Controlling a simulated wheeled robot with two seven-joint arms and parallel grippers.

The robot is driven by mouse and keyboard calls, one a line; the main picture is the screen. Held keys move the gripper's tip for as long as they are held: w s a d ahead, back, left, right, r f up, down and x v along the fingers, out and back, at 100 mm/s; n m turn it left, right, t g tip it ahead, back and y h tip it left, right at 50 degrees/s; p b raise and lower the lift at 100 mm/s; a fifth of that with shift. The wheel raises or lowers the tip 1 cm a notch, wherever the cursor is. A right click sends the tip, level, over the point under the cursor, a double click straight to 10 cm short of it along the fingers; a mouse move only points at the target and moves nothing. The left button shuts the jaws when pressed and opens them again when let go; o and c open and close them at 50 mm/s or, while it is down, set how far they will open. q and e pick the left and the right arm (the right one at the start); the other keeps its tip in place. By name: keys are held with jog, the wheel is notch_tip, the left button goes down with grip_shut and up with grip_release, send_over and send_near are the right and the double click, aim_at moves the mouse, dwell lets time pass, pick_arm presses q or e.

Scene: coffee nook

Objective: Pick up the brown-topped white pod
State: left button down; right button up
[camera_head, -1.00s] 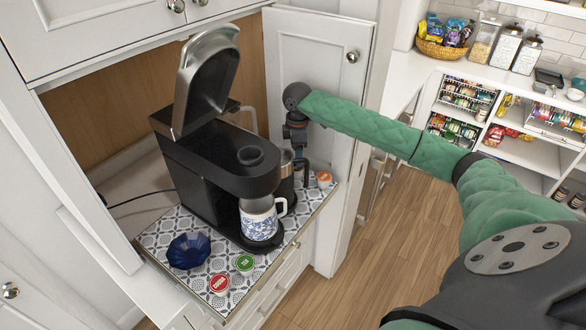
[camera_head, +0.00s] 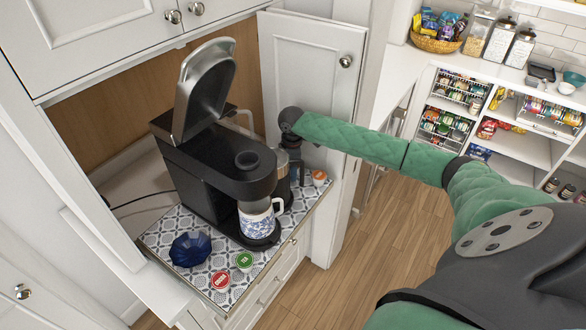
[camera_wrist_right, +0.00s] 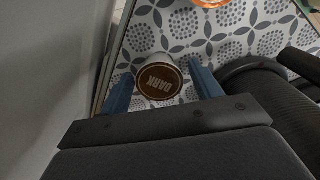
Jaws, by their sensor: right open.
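The brown-topped white pod (camera_wrist_right: 158,80), marked DARK, stands on the patterned mat in the right wrist view. My right gripper (camera_wrist_right: 161,86) is open, with one blue finger on each side of the pod. I cannot tell whether either finger touches it. In the head view my right arm reaches in from the right, and its gripper points down behind the coffee machine (camera_head: 210,165). The pod is hidden there. My left gripper is in neither current view.
An orange-topped pod (camera_head: 319,176) stands near the gripper. Red-topped (camera_head: 220,281) and green-topped (camera_head: 244,261) pods, a dark blue faceted object (camera_head: 190,249) and a patterned mug (camera_head: 258,220) are nearer the front. The open cabinet door (camera_head: 318,90) stands close beside the gripper.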

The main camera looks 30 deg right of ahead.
jog(key=c, duration=0.9)
pick_arm(q)
jog(key=shift+s+a, duration=0.1)
jog(key=shift+s, duration=0.05)
